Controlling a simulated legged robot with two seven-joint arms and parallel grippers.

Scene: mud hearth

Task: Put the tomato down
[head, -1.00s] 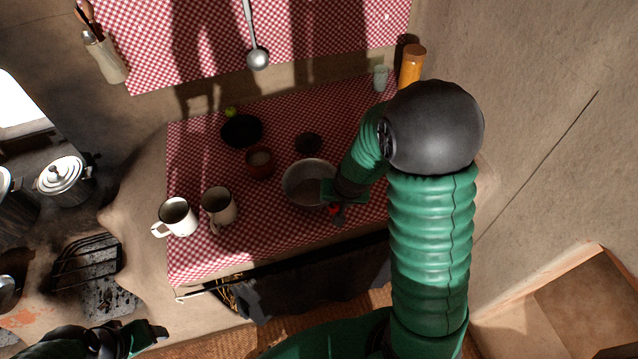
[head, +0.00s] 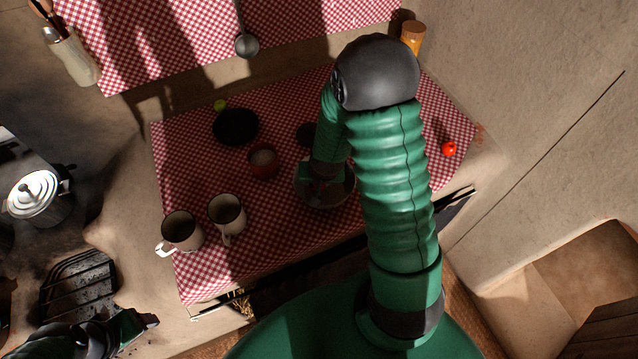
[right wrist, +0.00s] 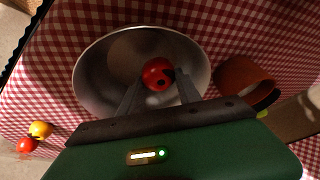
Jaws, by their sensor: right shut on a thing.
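My right gripper (right wrist: 158,84) is shut on a red tomato (right wrist: 158,74), held between the fingertips. In the right wrist view the tomato shows against the inside of a metal bowl (right wrist: 92,82); I cannot tell whether it touches the bowl. In the head view my right gripper (head: 318,188) is over the bowl (head: 338,202), and my arm covers part of the bowl. Another red tomato (head: 449,149) lies at the right end of the checked table. My left gripper (head: 145,320) is at the lower left, away from the table, its jaws unclear.
Two mugs (head: 182,231) (head: 227,213) stand left of the bowl. A reddish-brown cup (head: 263,161) and a black pan (head: 236,127) are behind them. A yellow fruit (right wrist: 40,129) lies beside a red one. Bare checked cloth (head: 270,235) lies in front of the bowl.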

